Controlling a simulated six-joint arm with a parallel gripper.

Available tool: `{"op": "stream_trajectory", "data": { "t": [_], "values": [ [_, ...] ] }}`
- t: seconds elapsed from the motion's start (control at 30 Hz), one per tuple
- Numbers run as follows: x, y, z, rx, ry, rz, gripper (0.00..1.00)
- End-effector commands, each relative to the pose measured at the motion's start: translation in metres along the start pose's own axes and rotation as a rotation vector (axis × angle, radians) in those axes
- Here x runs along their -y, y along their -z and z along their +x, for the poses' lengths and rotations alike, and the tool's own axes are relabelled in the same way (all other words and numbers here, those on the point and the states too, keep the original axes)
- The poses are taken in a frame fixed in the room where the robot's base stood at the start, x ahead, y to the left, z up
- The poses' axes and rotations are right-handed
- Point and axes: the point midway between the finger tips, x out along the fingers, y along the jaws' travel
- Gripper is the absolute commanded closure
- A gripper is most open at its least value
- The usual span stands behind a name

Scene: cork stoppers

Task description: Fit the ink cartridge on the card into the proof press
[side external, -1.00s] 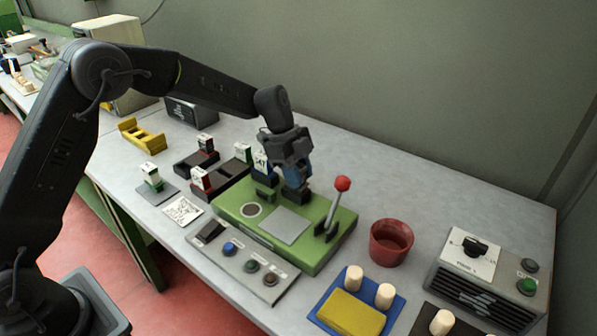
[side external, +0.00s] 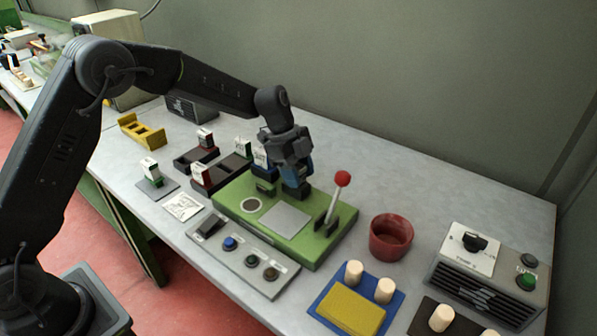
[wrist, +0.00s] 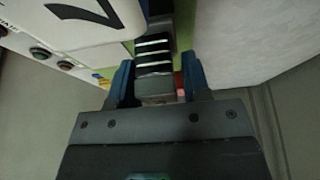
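The green proof press (side external: 322,246) lies below, with a grey plate, a round disc and a red-knobbed lever (side external: 342,181). I cannot tell whether the cartridge touches the press. The card (side external: 183,207) lies flat at the left.
Other cartridges stand in dark racks (side external: 228,175) and on a grey pad (side external: 158,189). A button panel (side external: 240,259) lies in front of the press, a red cup (side external: 391,238) to its right. A blue tray (side external: 322,305) with stoppers is nearer. The back right table is clear.

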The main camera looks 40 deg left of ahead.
Motion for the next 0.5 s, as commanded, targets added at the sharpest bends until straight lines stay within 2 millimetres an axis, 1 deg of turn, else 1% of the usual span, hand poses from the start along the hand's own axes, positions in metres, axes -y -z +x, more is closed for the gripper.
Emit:
{"op": "stream_trajectory", "data": {
  "t": [0.03, 0.13, 0.17, 0.37, 0.5],
  "values": [
    [0.0000, 0.0001, -0.0001, 0.000, 0.000, 0.000, 0.51],
    [0.0000, 0.0000, -0.0001, 0.000, 0.000, 0.000, 0.42],
    [-0.0001, 0.0000, -0.0001, 0.000, 0.000, 0.000, 0.41],
    [-0.0002, -0.0001, -0.0002, 0.000, -0.001, 0.000, 0.41],
    [0.0005, 0.0000, -0.0088, -0.001, 0.002, 0.000, 0.41]
  ]
}}
